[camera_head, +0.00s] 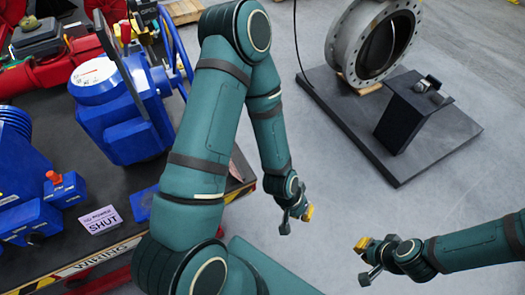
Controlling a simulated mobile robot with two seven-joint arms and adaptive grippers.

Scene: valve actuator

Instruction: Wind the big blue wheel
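The big blue wheel (176,45) is in the upper left of the head view. It stands edge-on at the right side of a blue valve actuator (125,120) with a white round dial (93,77). My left upper arm passes close to its right in the picture. My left gripper (296,220) hangs over the open floor, right of the bench and well away from the wheel. Its fingertips look apart and nothing is between them. My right gripper (365,262) is further right over the floor, its fingertips also apart and empty.
The dark bench (95,245) carries red actuators (70,68), another blue unit (22,170) and a sign reading SHUT (100,220). A large grey ring valve (374,42) stands on a dark floor plate (345,112) at upper right. Floor between is clear.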

